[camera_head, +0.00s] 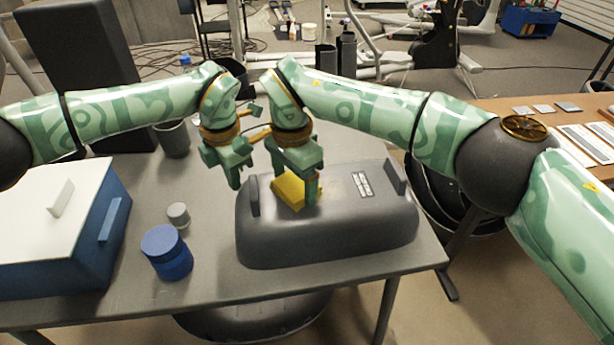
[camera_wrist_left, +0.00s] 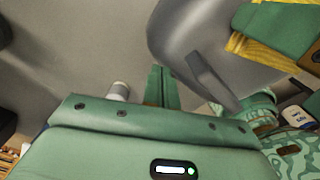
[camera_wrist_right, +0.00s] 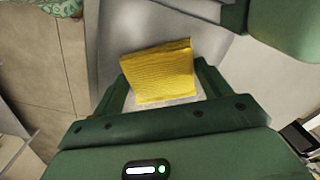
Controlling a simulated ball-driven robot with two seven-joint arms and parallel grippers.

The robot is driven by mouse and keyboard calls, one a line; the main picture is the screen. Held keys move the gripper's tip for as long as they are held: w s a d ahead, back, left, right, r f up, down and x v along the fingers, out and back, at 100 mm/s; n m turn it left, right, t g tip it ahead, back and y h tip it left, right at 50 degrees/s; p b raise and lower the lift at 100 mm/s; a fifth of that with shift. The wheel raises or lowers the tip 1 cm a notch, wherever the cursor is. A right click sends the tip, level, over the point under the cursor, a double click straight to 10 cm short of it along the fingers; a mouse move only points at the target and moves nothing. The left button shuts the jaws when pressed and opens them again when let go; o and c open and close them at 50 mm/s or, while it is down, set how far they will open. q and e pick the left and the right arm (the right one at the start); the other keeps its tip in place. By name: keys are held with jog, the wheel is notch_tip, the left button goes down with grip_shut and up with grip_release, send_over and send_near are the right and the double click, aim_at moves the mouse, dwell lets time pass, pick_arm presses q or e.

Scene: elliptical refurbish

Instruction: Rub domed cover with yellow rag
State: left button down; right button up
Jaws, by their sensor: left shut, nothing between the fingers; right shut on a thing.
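The domed cover (camera_head: 345,230) is a dark grey rounded lid with two upright end handles and a small label, lying on the grey table. It also shows in the left wrist view (camera_wrist_left: 185,30). The yellow rag (camera_head: 290,191) is on top of the cover's left part. My right gripper (camera_head: 303,190) is shut on the rag, over the cover; the right wrist view shows the rag (camera_wrist_right: 162,72) between its fingers. My left gripper (camera_head: 233,172) is shut and empty, just left of the cover, above the table. Whether the rag presses on the cover is hard to tell.
A blue box with a white lid (camera_head: 50,215) stands at the table's left. A blue jar (camera_head: 166,252), a small grey cup (camera_head: 178,214) and a dark canister (camera_head: 173,138) stand between it and the cover. A wooden desk (camera_head: 500,108) is at right.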

aim_at(344, 187)
jog(key=shift+s+a, duration=0.15)
jog(key=shift+a, duration=0.2)
jog(key=shift+w+d, duration=0.4)
jog(key=shift+d, duration=1.1)
jog(key=shift+w+d, duration=0.45)
jog(key=shift+d, duration=1.1)
jog(key=shift+w+d, duration=0.4)
jog(key=shift+d, duration=1.1)
jog(key=shift+w+d, duration=0.15)
jog(key=shift+d, duration=0.45)
jog(key=shift+s+a, duration=0.35)
jog(key=shift+a, duration=0.8)
jog(key=shift+s+a, duration=0.4)
jog(key=shift+a, duration=0.75)
jog(key=shift+s+a, duration=0.35)
jog(key=shift+a, duration=0.8)
jog(key=shift+s+a, duration=0.25)
jog(key=shift+a, duration=0.6)
jog(key=shift+s+a, duration=0.2)
jog(key=shift+a, duration=0.6)
jog(key=shift+d, duration=0.15)
